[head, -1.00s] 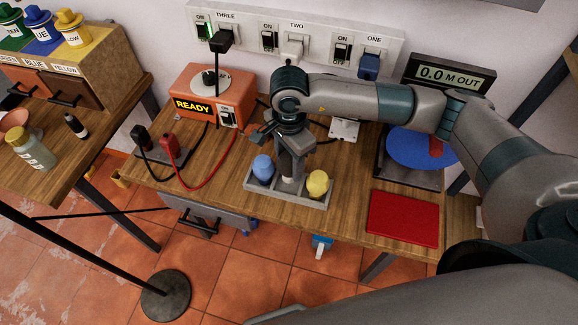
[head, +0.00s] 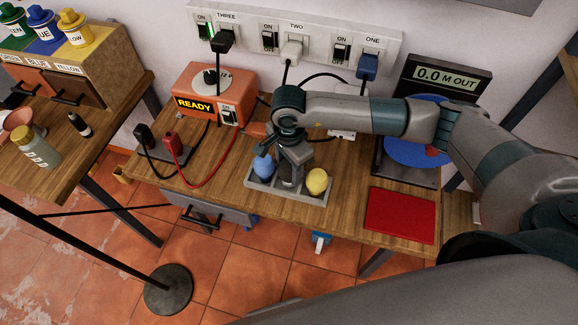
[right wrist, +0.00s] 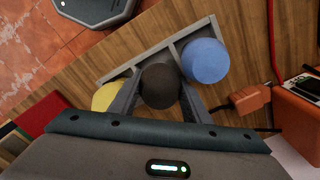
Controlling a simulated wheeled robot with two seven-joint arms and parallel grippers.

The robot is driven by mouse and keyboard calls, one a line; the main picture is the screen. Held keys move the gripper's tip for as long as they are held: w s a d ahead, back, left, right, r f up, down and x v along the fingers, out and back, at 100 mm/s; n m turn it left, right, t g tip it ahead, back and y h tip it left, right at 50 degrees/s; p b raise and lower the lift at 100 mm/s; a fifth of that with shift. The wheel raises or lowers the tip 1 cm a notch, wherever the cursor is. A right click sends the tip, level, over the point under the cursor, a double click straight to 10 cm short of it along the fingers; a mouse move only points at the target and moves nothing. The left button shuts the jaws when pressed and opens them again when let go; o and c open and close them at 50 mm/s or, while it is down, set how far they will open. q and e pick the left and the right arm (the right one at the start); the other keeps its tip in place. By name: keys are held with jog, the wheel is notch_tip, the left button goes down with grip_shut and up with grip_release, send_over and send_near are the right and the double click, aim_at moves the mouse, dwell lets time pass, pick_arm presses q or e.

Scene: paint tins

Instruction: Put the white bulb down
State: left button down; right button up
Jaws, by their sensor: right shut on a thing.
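A grey holder (head: 258,186) on the wooden bench has a blue bulb (head: 263,168) at its left and a yellow bulb (head: 318,181) at its right. My right gripper (head: 291,168) points down over the middle place, between these two. In the right wrist view its fingers (right wrist: 160,92) are shut on a round bulb (right wrist: 160,80), which looks dark there rather than white. The bulb is at the holder's middle; I cannot tell whether it rests on the bottom. The blue bulb (right wrist: 205,60) and yellow bulb (right wrist: 108,96) flank it closely. My left gripper is not seen.
An orange READY box (head: 215,90) with red and black leads stands behind left. A red mat (head: 400,215) lies to the right, with a blue disc (head: 415,150) under a display (head: 445,78) behind it. Bare bench lies left of the holder.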

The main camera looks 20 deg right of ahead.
jog(key=shift+f, duration=0.15)
jog(key=o, duration=1.1)
